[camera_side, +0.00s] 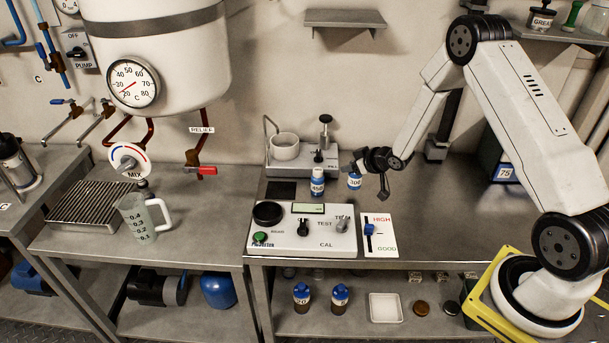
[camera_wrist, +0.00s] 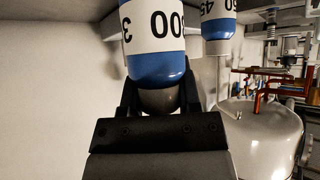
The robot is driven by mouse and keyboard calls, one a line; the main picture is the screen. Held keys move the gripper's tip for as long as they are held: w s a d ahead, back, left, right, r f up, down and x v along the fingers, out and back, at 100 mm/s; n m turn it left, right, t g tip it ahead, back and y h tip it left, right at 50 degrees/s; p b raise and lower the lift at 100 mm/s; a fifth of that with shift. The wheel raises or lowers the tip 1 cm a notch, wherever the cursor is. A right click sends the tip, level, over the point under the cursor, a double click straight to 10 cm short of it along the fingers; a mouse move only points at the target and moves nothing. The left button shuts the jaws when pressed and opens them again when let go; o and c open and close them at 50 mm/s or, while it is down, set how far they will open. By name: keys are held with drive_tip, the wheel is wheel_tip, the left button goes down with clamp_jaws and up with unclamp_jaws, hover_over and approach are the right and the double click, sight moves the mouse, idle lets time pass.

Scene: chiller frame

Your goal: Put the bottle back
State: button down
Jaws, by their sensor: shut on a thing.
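My gripper (camera_side: 366,163) is shut on a small blue and white bottle (camera_side: 355,181), whose label seems to read 300. In the wrist view this bottle (camera_wrist: 153,65) is upside down in the picture, its grey neck between my fingers (camera_wrist: 160,100). I cannot tell whether its base touches the bench. A second blue and white bottle (camera_side: 317,183), seemingly marked 450, stands to its left, apart from it. It also shows in the wrist view (camera_wrist: 217,25).
A stand with a cup and a plunger (camera_side: 300,160) is behind left. A clear jug (camera_side: 140,216) is further left. Brown bottles (camera_side: 302,297) stand on the lower shelf.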

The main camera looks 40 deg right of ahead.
sight(351, 174)
drive_tip(key=shift+f, duration=1.45)
drive_tip(key=shift+f, duration=0.15)
drive_tip(key=shift+c, duration=1.5)
unclamp_jaws()
drive_tip(key=shift+s+r, duration=0.1)
drive_tip(key=shift+r, duration=0.1)
drive_tip(key=v, duration=1.1)
drive_tip(key=shift+s+r, duration=0.2)
drive_tip(key=shift+s, duration=0.15)
drive_tip(key=shift+a, duration=0.1)
